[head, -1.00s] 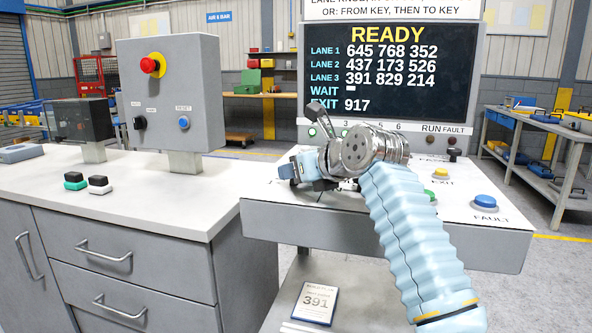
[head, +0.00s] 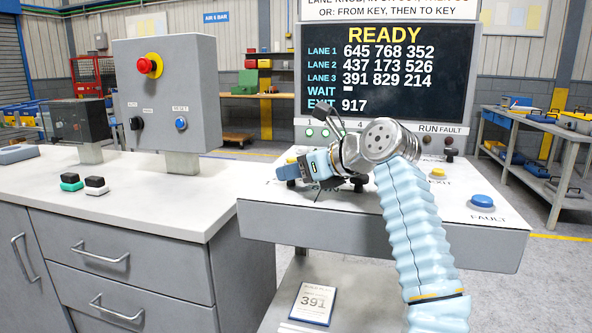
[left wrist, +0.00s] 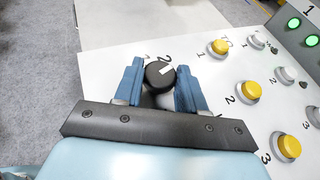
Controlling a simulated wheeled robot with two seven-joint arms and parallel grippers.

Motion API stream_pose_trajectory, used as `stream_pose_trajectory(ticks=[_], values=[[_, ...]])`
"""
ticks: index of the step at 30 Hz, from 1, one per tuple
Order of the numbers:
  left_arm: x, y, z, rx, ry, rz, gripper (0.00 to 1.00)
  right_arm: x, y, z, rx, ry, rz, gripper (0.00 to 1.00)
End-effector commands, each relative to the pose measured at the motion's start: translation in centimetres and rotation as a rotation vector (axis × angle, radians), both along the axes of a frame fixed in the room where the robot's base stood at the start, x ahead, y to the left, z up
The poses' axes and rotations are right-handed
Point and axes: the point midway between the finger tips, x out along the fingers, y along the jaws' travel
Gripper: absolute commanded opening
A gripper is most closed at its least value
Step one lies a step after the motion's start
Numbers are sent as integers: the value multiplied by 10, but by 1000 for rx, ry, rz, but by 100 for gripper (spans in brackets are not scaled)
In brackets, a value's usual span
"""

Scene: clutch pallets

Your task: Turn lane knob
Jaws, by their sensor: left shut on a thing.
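The black round lane knob (left wrist: 157,79) with a white pointer mark stands on the white panel in the left wrist view. The mark faces up and right, with printed digits 1 and 2 just beyond the knob. My left gripper (left wrist: 160,88) has its two blue fingers on either side of the knob and is shut on it. In the head view my left gripper (head: 292,170) is low over the left part of the console top (head: 330,203); its fingers and arm hide much of the dial there. My right gripper is not in view.
Yellow buttons (left wrist: 249,91) and smaller white buttons (left wrist: 284,74) stand to the right of the knob. The screen (head: 388,75) reads READY above the console. A blue FAULT button (head: 482,201) is at the right. A grey control box (head: 166,95) stands on the left counter.

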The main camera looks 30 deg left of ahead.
Motion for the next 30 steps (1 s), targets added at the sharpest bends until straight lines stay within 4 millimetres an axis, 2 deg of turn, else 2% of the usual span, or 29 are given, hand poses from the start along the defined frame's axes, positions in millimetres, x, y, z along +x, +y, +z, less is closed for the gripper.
stream_pose_trajectory(ticks=[1,5,13,16,20,30], values=[[1,-1,4,9,-5,-6,44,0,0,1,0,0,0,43],[0,-1,3,6,-3,-5,63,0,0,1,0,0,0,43],[0,-1,2,4,-2,-3,63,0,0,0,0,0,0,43],[-1,-6,4,4,-2,-3,63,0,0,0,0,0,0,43],[-6,-26,13,7,-3,-5,63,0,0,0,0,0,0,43],[-23,-98,44,8,-2,-6,63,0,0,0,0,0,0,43]])
